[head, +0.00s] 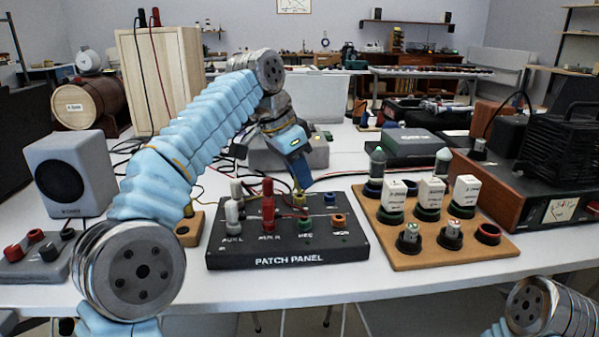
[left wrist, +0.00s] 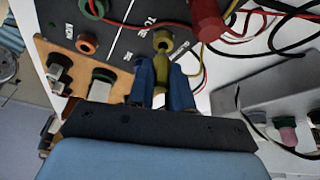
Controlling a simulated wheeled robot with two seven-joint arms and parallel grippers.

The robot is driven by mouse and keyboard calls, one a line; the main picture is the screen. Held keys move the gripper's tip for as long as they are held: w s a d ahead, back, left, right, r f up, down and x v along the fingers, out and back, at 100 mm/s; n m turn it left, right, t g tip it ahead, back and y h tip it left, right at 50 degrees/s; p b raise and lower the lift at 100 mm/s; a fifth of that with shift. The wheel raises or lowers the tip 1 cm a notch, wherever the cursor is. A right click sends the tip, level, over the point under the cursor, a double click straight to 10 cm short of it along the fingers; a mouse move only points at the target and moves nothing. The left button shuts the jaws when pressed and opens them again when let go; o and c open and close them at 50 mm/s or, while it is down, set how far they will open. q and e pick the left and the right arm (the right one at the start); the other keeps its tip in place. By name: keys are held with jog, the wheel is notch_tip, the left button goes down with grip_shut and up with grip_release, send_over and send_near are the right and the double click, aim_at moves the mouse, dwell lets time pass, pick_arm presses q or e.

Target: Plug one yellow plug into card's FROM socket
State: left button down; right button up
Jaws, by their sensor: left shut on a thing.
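My left gripper (head: 301,183) reaches down over the back of the black patch panel (head: 225,259). In the left wrist view, its blue fingers (left wrist: 162,78) are shut on a yellow plug (left wrist: 161,65). The plug's far end lines up with a yellow-ringed socket (left wrist: 163,37) on the panel; I cannot tell whether it is in the hole. Blue, green (head: 305,222) and orange (head: 338,219) sockets are also on the panel. White plugs (head: 232,212) and red plugs (head: 268,205) stand at its left. I can make out no card. My right gripper is out of view.
A wooden board (head: 405,262) with white blocks and ringed sockets stands right of the panel. A small wooden block (head: 189,233) with a yellowish piece is at the left. Loose cables cross behind the panel. A grey speaker (head: 70,173) stands far left.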

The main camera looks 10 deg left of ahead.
pick_arm(q)
jog(key=shift+r+p, duration=0.1)
jog(key=shift+p, duration=0.2)
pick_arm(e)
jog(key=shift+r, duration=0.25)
pick_arm(q)
jog(key=shift+f+b, duration=0.75)
jog(key=shift+f, duration=0.25)
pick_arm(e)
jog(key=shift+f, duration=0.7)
pick_arm(q)
jog(key=c, duration=1)
grip_release()
jog(key=shift+o, duration=0.2)
jog(key=shift+r+p, duration=0.6)
jog(key=shift+p, duration=0.05)
notch_tip(320, 180, up, 4)
jog(key=p, duration=0.5)
jog(key=shift+r, duration=0.2)
notch_tip(320, 180, up, 2)
jog(key=shift+r+p, duration=0.1)
jog(key=shift+p, duration=1.15)
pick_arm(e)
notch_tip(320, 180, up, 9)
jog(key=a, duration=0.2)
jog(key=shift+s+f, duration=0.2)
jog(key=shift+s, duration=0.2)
